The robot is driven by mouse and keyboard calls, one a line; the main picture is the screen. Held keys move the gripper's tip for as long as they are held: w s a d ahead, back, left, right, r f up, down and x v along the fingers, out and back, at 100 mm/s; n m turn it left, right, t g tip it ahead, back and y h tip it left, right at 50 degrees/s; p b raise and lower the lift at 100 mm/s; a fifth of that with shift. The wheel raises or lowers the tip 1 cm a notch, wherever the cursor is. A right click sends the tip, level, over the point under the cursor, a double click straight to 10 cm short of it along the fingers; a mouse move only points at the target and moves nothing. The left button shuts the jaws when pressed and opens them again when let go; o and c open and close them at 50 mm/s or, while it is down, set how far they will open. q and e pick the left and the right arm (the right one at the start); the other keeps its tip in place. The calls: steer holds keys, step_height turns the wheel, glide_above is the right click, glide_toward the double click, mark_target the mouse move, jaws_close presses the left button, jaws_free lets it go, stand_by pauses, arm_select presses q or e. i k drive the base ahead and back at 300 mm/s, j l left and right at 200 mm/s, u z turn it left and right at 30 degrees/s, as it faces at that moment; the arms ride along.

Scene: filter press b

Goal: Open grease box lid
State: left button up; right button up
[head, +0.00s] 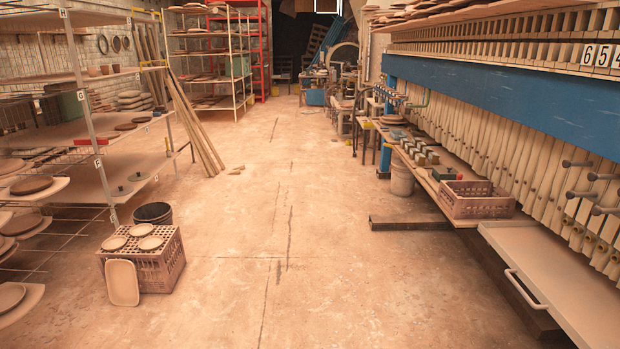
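A flat beige panel (562,278) with a raised rim lies at the lower right, in front of the filter press. A pale bar handle (526,290) is fixed along its left side. It looks like a lid or cover, but I cannot tell for sure that it is the grease box lid. The panel runs out of the picture at the bottom right, and whatever is under it is hidden. Neither of my grippers shows in the head view.
A brown perforated crate (477,199) sits on the bench just behind the panel. A dark beam (412,222) lies on the floor below. Shelves (100,150) and an upturned crate with plates (150,262) stand at left. The middle floor is clear.

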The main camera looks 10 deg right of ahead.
mark_target(440, 169)
steer(key=i+z, duration=0.3)
steer(key=i, duration=0.6)
steer(key=i+j+z, duration=0.15)
steer(key=i+z, duration=0.15)
steer(key=i, duration=0.65)
